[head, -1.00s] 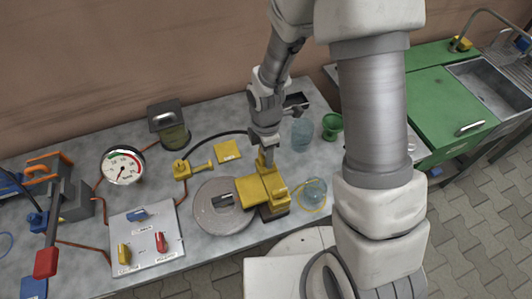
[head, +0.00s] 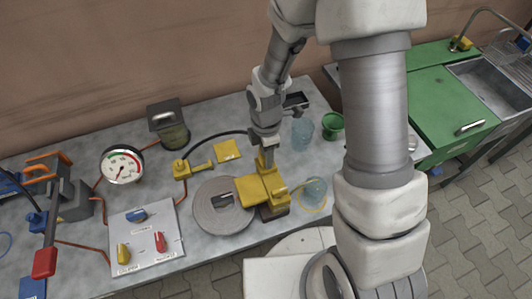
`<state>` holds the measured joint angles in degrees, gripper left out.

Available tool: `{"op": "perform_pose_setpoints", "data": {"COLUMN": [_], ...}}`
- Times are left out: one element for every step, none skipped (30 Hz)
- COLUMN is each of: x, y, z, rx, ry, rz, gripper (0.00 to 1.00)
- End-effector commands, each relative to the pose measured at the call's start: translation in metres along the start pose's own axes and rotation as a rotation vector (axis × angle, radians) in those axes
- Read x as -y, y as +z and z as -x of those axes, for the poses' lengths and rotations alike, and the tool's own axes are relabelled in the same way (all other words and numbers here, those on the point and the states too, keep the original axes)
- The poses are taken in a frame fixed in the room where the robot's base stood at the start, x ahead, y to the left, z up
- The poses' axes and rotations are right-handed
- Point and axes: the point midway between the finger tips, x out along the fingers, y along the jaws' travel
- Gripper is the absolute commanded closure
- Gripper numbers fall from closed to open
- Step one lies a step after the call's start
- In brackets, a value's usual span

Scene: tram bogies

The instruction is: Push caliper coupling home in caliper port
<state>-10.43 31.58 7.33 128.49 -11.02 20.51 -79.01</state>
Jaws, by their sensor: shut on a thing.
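The yellow brake caliper (head: 254,190) sits over the right side of a grey brake disc (head: 222,220) near the bench's front edge. My gripper (head: 266,158) points down at the caliper's back top and is shut. A small yellow piece shows between the fingers, which I take to be the caliper coupling (head: 263,163). The black hose (head: 213,137) runs from a yellow fitting (head: 180,168) towards my gripper and passes out of sight behind it. The caliper port is hidden by the fingers, so I cannot tell how deep the coupling sits.
A pressure gauge (head: 122,164), a fluid reservoir (head: 171,130) and a panel with coloured levers (head: 148,236) stand to the left. A glass jar (head: 315,190) stands close right of the caliper; another jar (head: 302,134) and a green cup (head: 333,125) stand behind.

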Motion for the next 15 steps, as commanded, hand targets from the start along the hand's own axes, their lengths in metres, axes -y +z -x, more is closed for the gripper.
{"op": "perform_pose_setpoints", "data": {"x": [-0.0001, -0.0001, -0.0001, -0.0001, -0.0001, -0.0001, -0.0001, -0.0001, -0.0001, -0.0001, -0.0001, -0.0002, -0.0002, -0.0002, -0.0001], "y": [0.0, 0.0, 0.0, 0.0, 0.0, 0.0, 0.0, 0.0, 0.0, 0.0, 0.0, 0.0, 0.0, 0.0, 0.0], "z": [-0.0021, -0.0027, -0.0035, -0.0041, -0.0047, -0.0055, -0.0061, -0.0067, -0.0075, -0.0081, -0.0087, -0.0074, -0.0073, -0.0073, -0.0074], "rx": [0.0, 0.0, 0.0, 0.0, 0.0, 0.0, 0.0, 0.0, 0.0, 0.0, 0.0, 0.0, 0.0, 0.0, 0.0], "ry": [0.0, 0.0, 0.0, 0.0, 0.0, 0.0, 0.0, 0.0, 0.0, 0.0, 0.0, 0.0, 0.0, 0.0, 0.0], "rz": [0.0, 0.0, 0.0, 0.0, 0.0, 0.0, 0.0, 0.0, 0.0, 0.0, 0.0, 0.0, 0.0, 0.0, 0.0], "gripper": [1.0, 1.0, 1.0, 1.0, 1.0, 1.0, 1.0, 1.0, 1.0, 1.0, 1.0, 0.48, 0.43, 0.37, 0.3]}}
